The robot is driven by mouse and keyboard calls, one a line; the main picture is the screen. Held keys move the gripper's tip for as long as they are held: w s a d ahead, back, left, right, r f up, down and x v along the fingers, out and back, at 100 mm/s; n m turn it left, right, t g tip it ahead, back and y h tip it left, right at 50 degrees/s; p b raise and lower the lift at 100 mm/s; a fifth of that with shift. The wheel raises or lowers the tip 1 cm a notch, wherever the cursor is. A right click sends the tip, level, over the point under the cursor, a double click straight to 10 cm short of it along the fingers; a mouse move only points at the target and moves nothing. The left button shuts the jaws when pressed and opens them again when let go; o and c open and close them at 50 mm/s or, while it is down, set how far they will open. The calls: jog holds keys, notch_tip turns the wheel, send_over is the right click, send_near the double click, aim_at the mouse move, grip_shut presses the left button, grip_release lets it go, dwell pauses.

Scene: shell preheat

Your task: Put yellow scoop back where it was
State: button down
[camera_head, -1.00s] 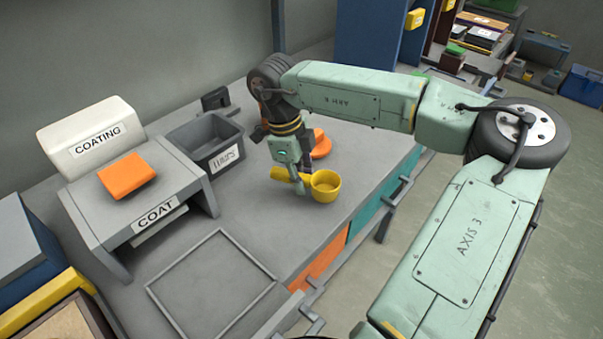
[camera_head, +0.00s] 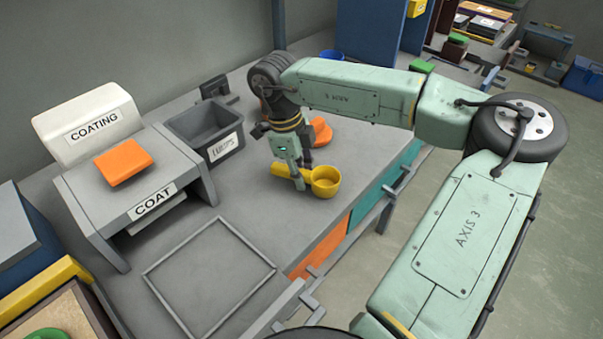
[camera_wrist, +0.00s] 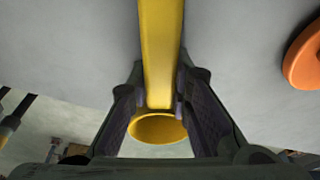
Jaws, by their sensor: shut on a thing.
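The yellow scoop (camera_head: 325,182) is at the right part of the grey bench top, its cup to the right and its handle to the left. My gripper (camera_head: 299,183) points down and is shut on the scoop's handle. In the wrist view the yellow handle (camera_wrist: 160,50) runs between the two fingers (camera_wrist: 161,110), with the scoop's round cup below. Whether the scoop touches the bench or hangs just above it, I cannot tell.
A dark bin labelled LUMPS (camera_head: 205,137) stands behind left, beside the COAT stand (camera_head: 152,203) with an orange block (camera_head: 123,162). An empty square frame (camera_head: 212,272) is marked at the front. An orange piece (camera_head: 321,132) lies behind my gripper.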

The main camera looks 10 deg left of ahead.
jog(key=shift+s+f+b, duration=0.25)
jog(key=shift+f+b, duration=0.4)
jog(key=shift+f, duration=0.15)
jog(key=c, duration=1.4)
grip_release()
jog(key=shift+a+f, duration=0.1)
jog(key=shift+f, duration=0.05)
